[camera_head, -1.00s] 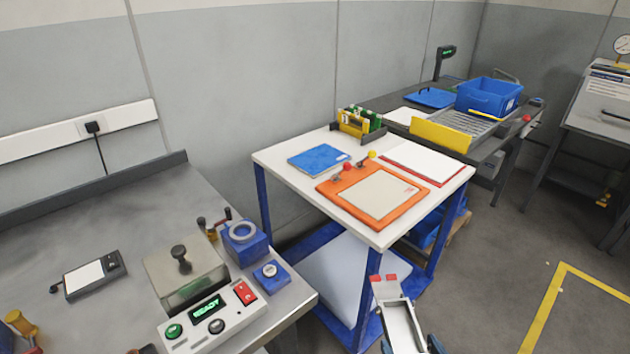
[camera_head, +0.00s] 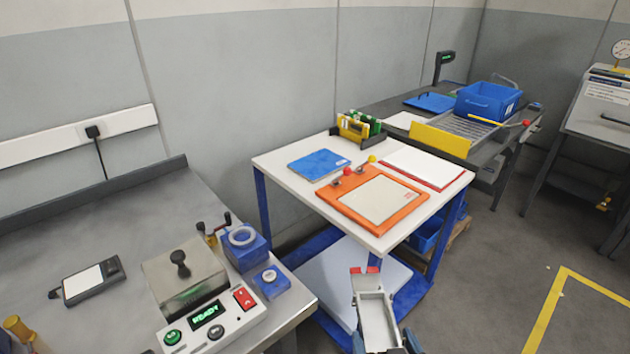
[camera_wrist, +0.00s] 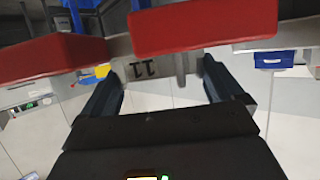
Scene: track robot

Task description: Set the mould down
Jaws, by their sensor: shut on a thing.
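My gripper (camera_head: 384,342) is shut on the mould (camera_head: 376,320), a light grey metal piece with a long hollow face and red at its far end. It is held in the air in front of the white-topped table (camera_head: 268,160), apart from the tabletop. In the wrist view, the mould (camera_wrist: 150,70) shows a grey face with two dark marks between my gripper's fingers (camera_wrist: 163,80). Two red blocks (camera_wrist: 205,22) stand out across the top of that view. The mould's underside is hidden in the head view.
The white table bears an orange framed board (camera_head: 345,212), a blue folder (camera_head: 318,163), a red-edged white sheet (camera_head: 425,166) and a yellow holder (camera_head: 352,128). A grey bench (camera_head: 120,215) with a READY device (camera_head: 207,313) stands left. Open floor (camera_head: 490,270) lies right.

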